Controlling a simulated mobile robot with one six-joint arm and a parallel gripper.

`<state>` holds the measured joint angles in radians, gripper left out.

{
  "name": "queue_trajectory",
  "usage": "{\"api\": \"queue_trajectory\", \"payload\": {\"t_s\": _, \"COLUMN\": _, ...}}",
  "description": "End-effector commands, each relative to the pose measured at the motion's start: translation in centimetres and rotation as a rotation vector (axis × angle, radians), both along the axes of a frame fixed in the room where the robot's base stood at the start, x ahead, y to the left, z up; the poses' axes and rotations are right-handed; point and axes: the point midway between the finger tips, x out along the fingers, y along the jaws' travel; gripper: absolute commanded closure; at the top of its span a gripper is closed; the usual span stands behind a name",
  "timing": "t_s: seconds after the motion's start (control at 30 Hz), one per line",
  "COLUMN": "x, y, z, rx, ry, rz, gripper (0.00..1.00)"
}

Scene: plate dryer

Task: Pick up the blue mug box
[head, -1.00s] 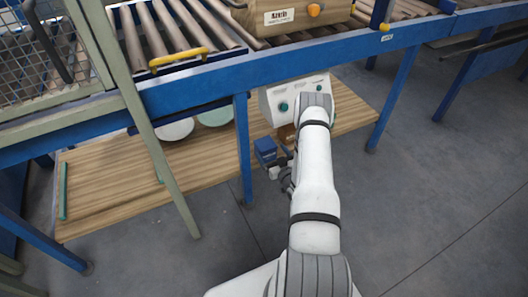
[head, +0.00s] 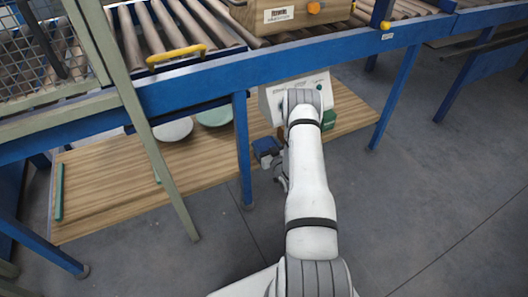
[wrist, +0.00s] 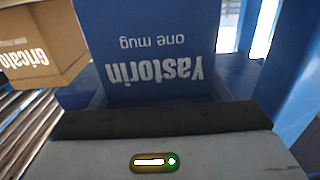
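The blue mug box (head: 266,146) is small and shows left of my forearm in the head view, over the front edge of the wooden shelf. In the wrist view the blue mug box (wrist: 150,45) is very close, with white upside-down lettering "Yastorin one mug". My gripper (head: 281,166) is right at the box and appears shut on it; the fingertips are mostly hidden. The box seems held up clear of the shelf, since the wrist view looks across the conveyor rollers.
A carton (head: 290,14) stands on the roller conveyor (head: 180,25); it is also at left in the wrist view (wrist: 40,45). A blue frame leg (head: 243,150) stands just left of the box. A green box (head: 328,119) and two plates (head: 173,130) are on the shelf (head: 120,190). Floor at right is clear.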

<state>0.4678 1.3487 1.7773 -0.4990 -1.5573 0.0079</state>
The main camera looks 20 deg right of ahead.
Motion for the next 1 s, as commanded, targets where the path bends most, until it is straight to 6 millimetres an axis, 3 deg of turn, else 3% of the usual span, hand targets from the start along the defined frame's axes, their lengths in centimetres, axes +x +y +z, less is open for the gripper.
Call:
{"api": "queue_trajectory", "payload": {"t_s": 0.4, "x": 0.0, "y": 0.1, "z": 0.0, "rx": 0.000, "ry": 0.000, "rz": 0.001, "gripper": 0.65}}
{"api": "queue_trajectory", "payload": {"t_s": 0.77, "x": 0.1, "y": 0.1, "z": 0.7, "rx": -0.001, "ry": -0.002, "rz": 0.002, "gripper": 0.65}}
{"api": "queue_trajectory", "payload": {"t_s": 1.0, "x": 0.1, "y": 0.1, "z": 3.5, "rx": -0.002, "ry": -0.003, "rz": 0.002, "gripper": 0.65}}
